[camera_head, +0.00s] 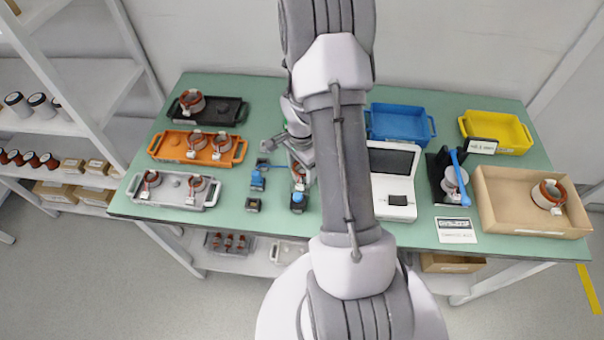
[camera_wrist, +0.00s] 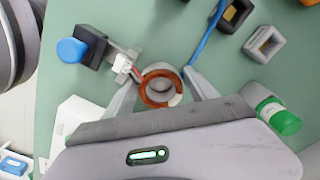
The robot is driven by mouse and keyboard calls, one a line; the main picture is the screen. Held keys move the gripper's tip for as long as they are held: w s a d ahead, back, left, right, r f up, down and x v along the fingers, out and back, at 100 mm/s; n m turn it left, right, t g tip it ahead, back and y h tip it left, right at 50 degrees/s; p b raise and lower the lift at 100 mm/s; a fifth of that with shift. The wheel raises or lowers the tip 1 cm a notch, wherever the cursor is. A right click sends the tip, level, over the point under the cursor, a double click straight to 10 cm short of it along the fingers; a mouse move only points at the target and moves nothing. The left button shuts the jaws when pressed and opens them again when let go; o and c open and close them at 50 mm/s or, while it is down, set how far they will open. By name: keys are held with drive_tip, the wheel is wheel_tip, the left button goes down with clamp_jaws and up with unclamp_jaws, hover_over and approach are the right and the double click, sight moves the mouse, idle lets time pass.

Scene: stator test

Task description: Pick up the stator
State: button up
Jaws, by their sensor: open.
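A stator (camera_wrist: 160,86), a ring with red-brown windings and a pale body, lies between the fingers of my gripper (camera_wrist: 160,78) in the wrist view. The fingers are open, one on each side of it; I cannot tell whether either touches it. A small white connector (camera_wrist: 122,64) shows beside its upper left. In the head view the same stator (camera_head: 299,174) is partly hidden below my gripper (camera_head: 301,158). Other stators sit in the black tray (camera_head: 236,107), the orange tray (camera_head: 172,153), the grey tray (camera_head: 174,199) and the cardboard box (camera_head: 510,222).
A fixture with a blue knob (camera_wrist: 72,50), a blue lever (camera_wrist: 206,36) and a green-capped bottle (camera_wrist: 282,117) stand close around the gripper. A white instrument (camera_head: 394,190) is to the right. Blue (camera_head: 398,123) and yellow (camera_head: 515,133) trays look empty at the back.

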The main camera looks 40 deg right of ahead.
clamp_jaws()
